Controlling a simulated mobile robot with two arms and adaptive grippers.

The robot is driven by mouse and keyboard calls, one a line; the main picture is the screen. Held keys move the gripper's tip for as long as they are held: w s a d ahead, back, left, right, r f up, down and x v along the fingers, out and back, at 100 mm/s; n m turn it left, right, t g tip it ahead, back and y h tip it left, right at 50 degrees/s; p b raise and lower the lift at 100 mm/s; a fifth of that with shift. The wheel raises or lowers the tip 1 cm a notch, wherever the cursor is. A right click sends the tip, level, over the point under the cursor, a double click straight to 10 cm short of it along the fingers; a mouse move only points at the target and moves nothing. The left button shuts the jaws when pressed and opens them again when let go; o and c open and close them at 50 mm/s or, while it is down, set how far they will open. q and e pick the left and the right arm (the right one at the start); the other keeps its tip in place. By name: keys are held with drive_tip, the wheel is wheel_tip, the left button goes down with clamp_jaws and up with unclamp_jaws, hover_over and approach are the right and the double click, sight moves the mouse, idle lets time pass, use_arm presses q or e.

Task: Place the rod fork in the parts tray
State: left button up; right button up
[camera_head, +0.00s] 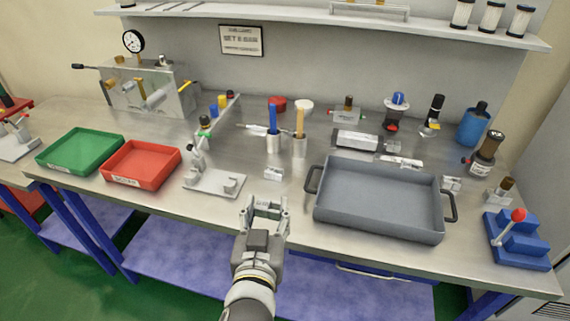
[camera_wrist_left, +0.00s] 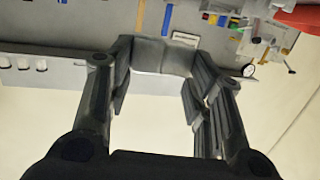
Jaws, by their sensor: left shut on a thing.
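My left gripper (camera_head: 263,207) reaches in from the bottom of the head view, in front of the bench's front edge. Its fingers are shut on a small grey piece, which I take to be the rod fork (camera_wrist_left: 160,57). In the left wrist view the fork spans the gap between the fingertips; the fingers hide its ends. The grey parts tray (camera_head: 380,196), wide and shallow with two dark handles, lies on the bench to the right of the gripper. The tray looks empty. My right gripper is not in view.
A metal stand (camera_head: 214,181) is left of the gripper, and a small white label block (camera_head: 274,173) lies behind it. A red bin (camera_head: 141,164) and a green bin (camera_head: 80,151) are further left. A blue lever fixture (camera_head: 517,243) stands right of the tray.

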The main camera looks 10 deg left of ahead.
use_arm(q)
drive_tip(key=shift+s+a+f+h, duration=0.1)
drive_tip(key=shift+a+f+h, duration=0.2)
drive_tip(key=shift+a, duration=0.3)
drive_tip(key=shift+w+a+f+m+h, duration=0.1)
drive_tip(key=shift+a+m+h, duration=0.25)
drive_tip(key=shift+a, duration=0.45)
drive_tip(key=shift+w+a+r+m+h, duration=0.1)
drive_tip(key=shift+a+m+h, duration=0.2)
drive_tip(key=shift+a, duration=0.45)
drive_tip(key=shift+w+a+f+m+h, duration=0.1)
drive_tip(key=shift+a+m+h, duration=0.2)
drive_tip(key=shift+a, duration=0.5)
drive_tip(key=shift+n+y, duration=0.85)
drive_tip(key=shift+y, duration=0.1)
drive_tip(key=d, duration=0.5)
drive_tip(key=shift+s, duration=0.3)
drive_tip(key=shift+d+r+y, duration=0.3)
drive_tip(key=shift+d+r, duration=0.15)
